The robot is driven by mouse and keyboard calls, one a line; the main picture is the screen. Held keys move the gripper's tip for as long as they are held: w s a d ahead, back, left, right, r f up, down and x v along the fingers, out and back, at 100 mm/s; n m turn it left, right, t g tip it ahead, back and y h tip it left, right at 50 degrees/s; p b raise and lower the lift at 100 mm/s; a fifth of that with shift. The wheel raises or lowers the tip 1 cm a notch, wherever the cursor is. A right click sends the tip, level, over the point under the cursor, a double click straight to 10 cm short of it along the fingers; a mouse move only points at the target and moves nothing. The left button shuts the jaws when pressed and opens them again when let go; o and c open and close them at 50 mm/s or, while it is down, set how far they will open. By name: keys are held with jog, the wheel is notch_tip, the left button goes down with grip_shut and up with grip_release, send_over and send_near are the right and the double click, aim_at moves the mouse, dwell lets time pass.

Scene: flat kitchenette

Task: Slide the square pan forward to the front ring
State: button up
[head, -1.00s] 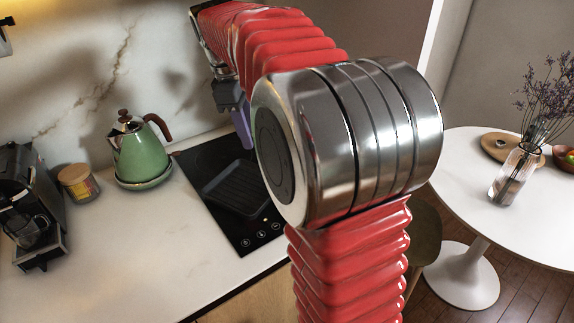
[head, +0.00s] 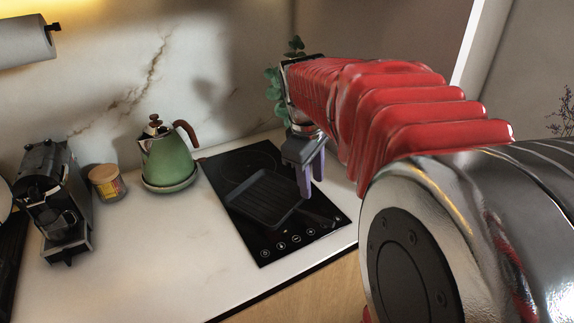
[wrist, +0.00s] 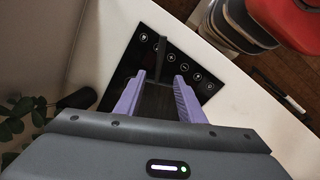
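The black square pan (head: 262,196) with a ridged base sits on the black glass hob (head: 262,236). Its handle (head: 322,218) points toward the hob's front right. My gripper (head: 311,188) hangs over the pan's right side in the head view, fingers pointing down. In the wrist view the two purple fingers of my gripper (wrist: 159,79) are apart, with a dark part of the pan (wrist: 157,98) showing between them and its handle (wrist: 161,48) beyond. I cannot tell whether the fingers touch the pan. A ring shows faintly at the hob's back; the front ring is not distinct.
A green kettle (head: 170,157), a lidded jar (head: 107,183) and a coffee machine (head: 53,195) stand left of the hob. A leafy plant (head: 273,90) is behind my gripper. The counter (head: 190,245) left of the hob's front is clear.

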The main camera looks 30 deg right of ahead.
aim_at(314, 215)
jog(key=f, duration=0.4)
jog(key=d+f, duration=0.1)
jog(key=f, duration=0.4)
jog(key=w+d+f, duration=0.1)
jog(key=f, duration=0.3)
jog(key=shift+d+f, duration=0.25)
jog(key=shift+c, duration=0.5)
grip_shut()
jog(key=shift+w, duration=0.1)
dwell(0.9)
